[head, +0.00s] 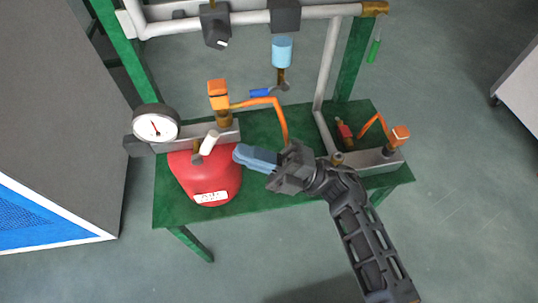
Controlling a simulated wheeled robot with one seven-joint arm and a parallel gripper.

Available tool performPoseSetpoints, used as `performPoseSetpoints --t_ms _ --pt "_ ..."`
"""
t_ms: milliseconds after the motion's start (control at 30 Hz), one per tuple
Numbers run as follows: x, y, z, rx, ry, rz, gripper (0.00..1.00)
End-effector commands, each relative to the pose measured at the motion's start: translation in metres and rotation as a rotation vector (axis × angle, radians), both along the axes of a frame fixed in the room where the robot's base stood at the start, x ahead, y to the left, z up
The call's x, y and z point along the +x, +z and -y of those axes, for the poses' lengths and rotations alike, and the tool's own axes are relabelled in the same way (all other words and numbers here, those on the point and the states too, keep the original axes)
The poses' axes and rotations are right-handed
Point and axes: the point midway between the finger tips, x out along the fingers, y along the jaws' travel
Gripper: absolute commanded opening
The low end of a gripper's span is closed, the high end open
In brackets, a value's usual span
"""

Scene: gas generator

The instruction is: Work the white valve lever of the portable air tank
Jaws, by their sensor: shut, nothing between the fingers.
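The portable air tank (207,180) is a rounded red body with a white label, at the left of the green stand. A grey metal block with a round gauge (155,126) sits at its top. The white valve lever (209,141) is a short pale handle on the front of that block, tilted up to the right. My gripper (238,153) comes in from the right, with its blue-grey fingers closed together and empty. The fingertips are just right of the lever and the tank's top. I cannot tell if they touch either.
A green stand (268,186) carries the assembly. Orange-capped fittings with orange cables (263,101) stand behind the gripper, and another orange fitting (399,134) is at the right. White pipes (245,18) run above. A grey cabinet (55,100) stands at the left. Floor in front is clear.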

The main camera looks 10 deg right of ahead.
Motion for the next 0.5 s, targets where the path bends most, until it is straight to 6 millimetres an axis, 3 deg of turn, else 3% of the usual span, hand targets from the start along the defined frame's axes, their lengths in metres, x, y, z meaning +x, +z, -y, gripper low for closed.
performPoseSetpoints --t_ms 200,500 --pt "0.006 0.014 -0.022 0.001 0.000 0.002 0.00" --pt "0.008 0.017 -0.029 0.001 -0.001 0.001 0.00"
